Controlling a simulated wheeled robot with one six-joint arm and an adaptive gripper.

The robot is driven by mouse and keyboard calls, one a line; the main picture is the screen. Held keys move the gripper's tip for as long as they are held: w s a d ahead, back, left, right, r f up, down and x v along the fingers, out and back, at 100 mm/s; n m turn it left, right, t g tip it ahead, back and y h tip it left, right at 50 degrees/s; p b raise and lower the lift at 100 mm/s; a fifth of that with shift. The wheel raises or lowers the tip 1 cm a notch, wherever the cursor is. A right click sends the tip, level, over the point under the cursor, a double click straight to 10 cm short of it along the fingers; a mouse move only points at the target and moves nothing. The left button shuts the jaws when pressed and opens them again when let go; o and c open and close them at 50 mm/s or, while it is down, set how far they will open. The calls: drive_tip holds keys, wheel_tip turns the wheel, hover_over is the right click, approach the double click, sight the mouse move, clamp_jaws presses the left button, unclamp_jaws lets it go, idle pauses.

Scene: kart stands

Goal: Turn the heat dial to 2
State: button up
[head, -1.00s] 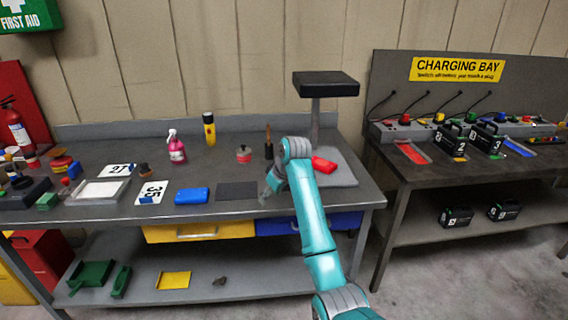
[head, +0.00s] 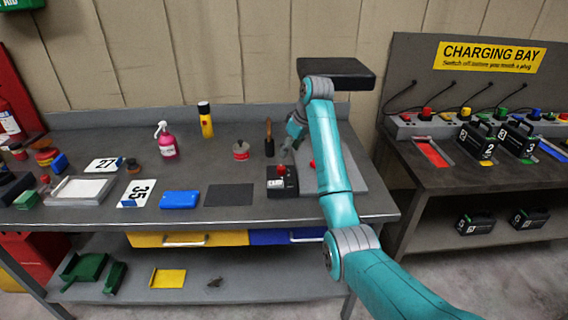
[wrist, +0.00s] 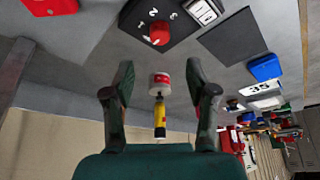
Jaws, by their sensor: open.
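The heat dial is a red knob (wrist: 160,33) on a black box (wrist: 137,17) with the numerals 1, 2 and 3 around it in the wrist view. Which numeral the knob points to is too small to tell. In the head view the black box (head: 282,186) stands near the bench's front edge, its red knob (head: 281,169) on top. My gripper (head: 290,146) is above and behind the box in the head view. In the wrist view my gripper (wrist: 159,70) has its fingers spread with nothing held between them, and the knob lies beyond the tips, apart from them.
A post with a dark top (head: 335,70) rises behind my arm. A red-and-white can (head: 240,150), a wooden-handled tool (head: 269,138) and a yellow torch (head: 206,120) stand behind the dial box. A dark mat (head: 229,194) lies left of it, bare.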

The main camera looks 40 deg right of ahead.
sight(281, 167)
drive_tip(key=x, duration=0.9)
drive_tip(key=shift+f, duration=0.3)
drive_tip(key=shift+c, duration=0.3)
clamp_jaws()
